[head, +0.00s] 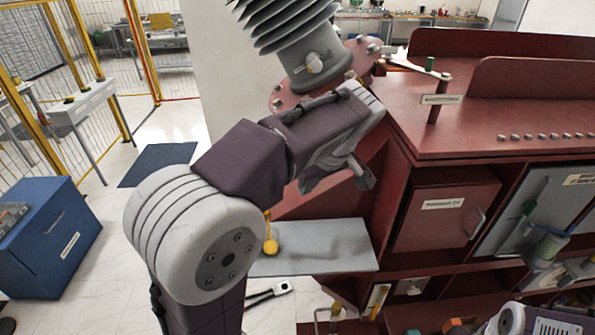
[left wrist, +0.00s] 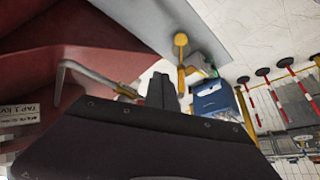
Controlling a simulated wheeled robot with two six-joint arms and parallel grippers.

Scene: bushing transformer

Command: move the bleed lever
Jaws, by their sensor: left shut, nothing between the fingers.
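No part is clearly labelled as the bleed lever, so I cannot tell which one it is. A pale bar with a green knob (head: 430,64) lies across the red transformer's top, beside a small post. A yellow round-ended piece (head: 270,247) hangs by the grey shelf; it also shows in the left wrist view (left wrist: 181,41). My left gripper (head: 365,181) is in front of the transformer's left side, below its top edge. Its dark fingers (left wrist: 164,90) are shut and empty. A bent grey bar (left wrist: 85,72) shows left of them. My right gripper is not visible.
The red transformer (head: 480,130) fills the right, with a labelled door (head: 450,218) and handle. A ribbed grey bushing (head: 285,30) rises behind my left arm. The grey shelf (head: 325,247) sticks out below. A blue cabinet (head: 45,240) stands left; floor between is mostly open.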

